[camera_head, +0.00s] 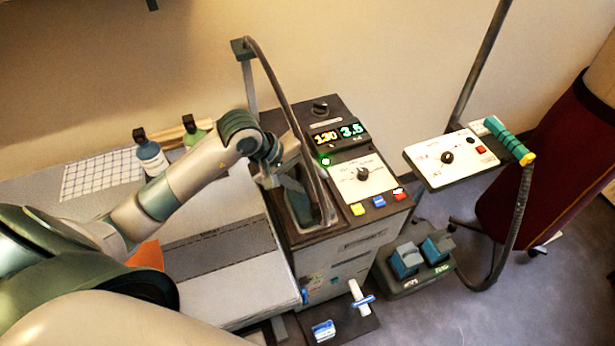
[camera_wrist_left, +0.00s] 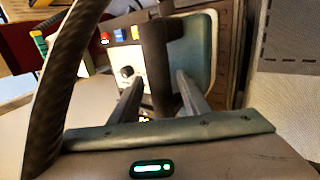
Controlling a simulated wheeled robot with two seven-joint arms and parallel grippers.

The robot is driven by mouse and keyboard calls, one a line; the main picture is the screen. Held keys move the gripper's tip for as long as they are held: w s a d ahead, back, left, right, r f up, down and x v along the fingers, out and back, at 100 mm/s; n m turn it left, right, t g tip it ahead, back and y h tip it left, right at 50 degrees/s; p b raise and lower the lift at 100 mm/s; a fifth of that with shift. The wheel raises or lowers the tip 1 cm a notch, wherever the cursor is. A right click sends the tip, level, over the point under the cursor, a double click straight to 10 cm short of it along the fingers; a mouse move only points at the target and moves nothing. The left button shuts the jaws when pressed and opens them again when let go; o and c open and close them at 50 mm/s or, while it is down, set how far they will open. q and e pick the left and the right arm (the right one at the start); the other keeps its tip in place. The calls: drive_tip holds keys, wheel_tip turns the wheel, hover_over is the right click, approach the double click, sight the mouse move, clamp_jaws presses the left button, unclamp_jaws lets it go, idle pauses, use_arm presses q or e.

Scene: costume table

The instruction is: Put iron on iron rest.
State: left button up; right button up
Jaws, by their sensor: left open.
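The iron (camera_head: 311,180) is mostly hidden behind my left gripper and a dark hose in the head view. It appears to sit over the iron rest (camera_head: 303,212), a recessed tray at the left of the machine's top. In the left wrist view, the iron's dark handle (camera_wrist_left: 155,55) shows between the fingers of my left gripper (camera_wrist_left: 157,88). A pale blue-grey surface with a rim (camera_wrist_left: 200,50) lies behind it; I cannot tell whether it is the iron or the rest. My left gripper (camera_head: 283,180) is open, its fingers on either side of the handle. My right gripper is not in view.
The hose (camera_head: 275,75) rises from the iron to a post. The control panel (camera_head: 362,172) is right of the rest. A side panel (camera_head: 450,157) holds a teal grip (camera_head: 508,138). Bottles (camera_head: 150,155) stand behind my arm on the ironing table (camera_head: 235,285).

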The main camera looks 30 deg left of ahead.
use_arm(q)
drive_tip(key=shift+s+a+r, duration=0.1)
drive_tip(key=shift+a+r, duration=0.05)
drive_tip(key=shift+r, duration=0.1)
drive_tip(key=b+v, duration=0.4)
drive_tip(key=v, duration=0.7)
drive_tip(key=shift+r, duration=0.25)
drive_tip(key=shift+s, duration=0.1)
